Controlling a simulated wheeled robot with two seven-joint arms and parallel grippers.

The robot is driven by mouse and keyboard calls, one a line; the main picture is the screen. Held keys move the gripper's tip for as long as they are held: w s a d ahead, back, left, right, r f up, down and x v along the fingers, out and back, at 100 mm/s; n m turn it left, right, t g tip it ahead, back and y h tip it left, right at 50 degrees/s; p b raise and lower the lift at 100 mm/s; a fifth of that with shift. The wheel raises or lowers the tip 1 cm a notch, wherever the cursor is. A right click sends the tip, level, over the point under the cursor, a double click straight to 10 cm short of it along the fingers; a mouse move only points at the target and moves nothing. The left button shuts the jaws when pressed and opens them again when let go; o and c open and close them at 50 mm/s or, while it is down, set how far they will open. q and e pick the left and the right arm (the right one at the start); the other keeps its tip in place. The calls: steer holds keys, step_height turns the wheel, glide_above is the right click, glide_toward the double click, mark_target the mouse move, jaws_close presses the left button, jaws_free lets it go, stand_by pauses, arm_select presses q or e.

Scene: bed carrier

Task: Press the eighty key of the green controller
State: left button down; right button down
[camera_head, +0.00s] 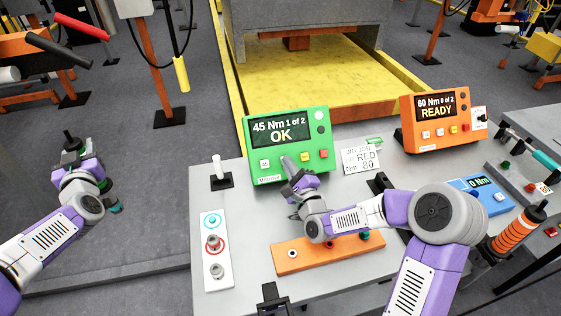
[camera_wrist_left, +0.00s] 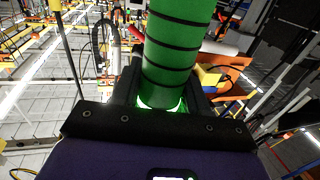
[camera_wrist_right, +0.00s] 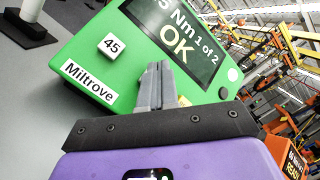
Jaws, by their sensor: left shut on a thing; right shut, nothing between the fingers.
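The green controller (camera_head: 285,124) stands at the back of the table; its screen reads "45 Nm 1 of 2 OK". Its key marked 45 (camera_wrist_right: 111,46) is plain in the right wrist view. No key marked 80 can be read; my right gripper covers part of the key row. My right gripper (camera_head: 288,163) is shut and empty, its tips at the controller's front just right of the 45 key. Contact cannot be told. It also shows in the right wrist view (camera_wrist_right: 157,85). My left gripper (camera_head: 78,150) is shut on a green tool with black bands (camera_wrist_left: 170,55), left of the table.
A card (camera_head: 361,156) with "RED" and "80" stands right of the controller. An orange controller (camera_head: 437,118) reads "60 Nm 0 of 2 READY". My right forearm passes over an orange plate (camera_head: 292,256). A white panel (camera_head: 215,250) lies at the left table edge.

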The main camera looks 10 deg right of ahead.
steer(key=shift+w+f+b, duration=0.4)
steer(key=shift+w+b, duration=0.1)
stand_by(0.9)
steer(key=shift+s+r, duration=0.1)
stand_by(0.3)
steer(key=shift+s+r, duration=0.45)
steer(key=shift+s, duration=0.15)
steer(key=shift+s+d+r+p, duration=0.1)
steer(key=shift+s+r+p, duration=0.45)
steer(key=shift+s+r, duration=0.35)
steer(key=shift+s+r+p, duration=0.55)
steer(key=shift+s+r, duration=0.15)
steer(key=shift+s, duration=0.4)
